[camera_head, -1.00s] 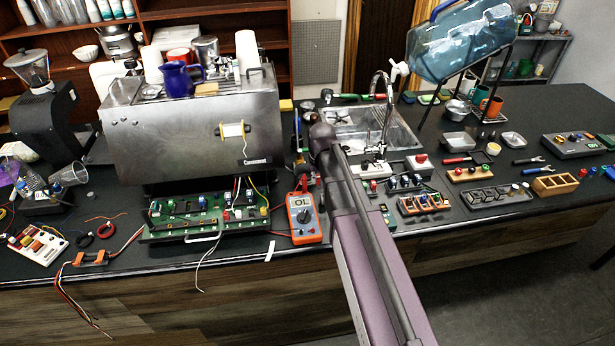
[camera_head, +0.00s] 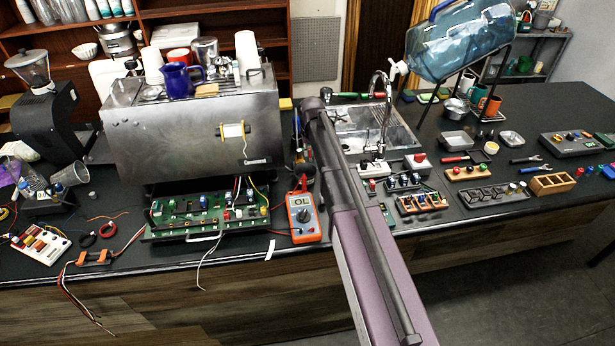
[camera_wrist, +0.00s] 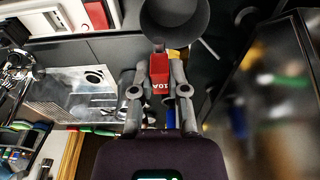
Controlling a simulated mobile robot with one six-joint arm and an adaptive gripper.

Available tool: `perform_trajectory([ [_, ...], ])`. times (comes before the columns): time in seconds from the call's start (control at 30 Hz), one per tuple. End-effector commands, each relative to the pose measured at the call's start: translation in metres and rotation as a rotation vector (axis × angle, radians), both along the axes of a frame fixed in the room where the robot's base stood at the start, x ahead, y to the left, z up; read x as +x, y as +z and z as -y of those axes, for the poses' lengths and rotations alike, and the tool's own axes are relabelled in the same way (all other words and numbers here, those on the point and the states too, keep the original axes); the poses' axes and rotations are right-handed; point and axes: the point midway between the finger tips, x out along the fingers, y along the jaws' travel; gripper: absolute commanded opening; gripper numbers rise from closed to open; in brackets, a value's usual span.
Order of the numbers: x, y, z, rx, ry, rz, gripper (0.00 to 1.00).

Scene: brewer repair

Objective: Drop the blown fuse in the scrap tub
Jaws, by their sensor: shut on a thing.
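The fuse (camera_wrist: 160,66) is a red block with upside-down lettering that looks like "10A". My gripper (camera_wrist: 160,58) is shut on it, with one finger on each side in the wrist view. A dark grey round tub (camera_wrist: 176,20) is at the top of the wrist view, just beyond the fuse's far end. The fuse's tip overlaps the tub's lower left edge in the picture. I cannot tell the height between them.
An orange multimeter (camera_head: 303,217) and an open green circuit board (camera_head: 205,212) lie left of my arm. A steel brewer (camera_head: 190,130) stands behind the board. The sink (camera_head: 350,118) with its tap is behind my arm. Fuse holders (camera_head: 421,203) and small parts crowd the right.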

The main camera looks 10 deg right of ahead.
Motion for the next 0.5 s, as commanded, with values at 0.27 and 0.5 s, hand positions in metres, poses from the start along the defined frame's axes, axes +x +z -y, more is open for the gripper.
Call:
perform_trajectory([
  [0.27, 0.0, -0.005, 0.0, 0.0, 0.001, 0.0, 0.0],
  [0.5, 0.0, -0.02, -0.001, 0.0, 0.001, 0.0, 0.0],
])
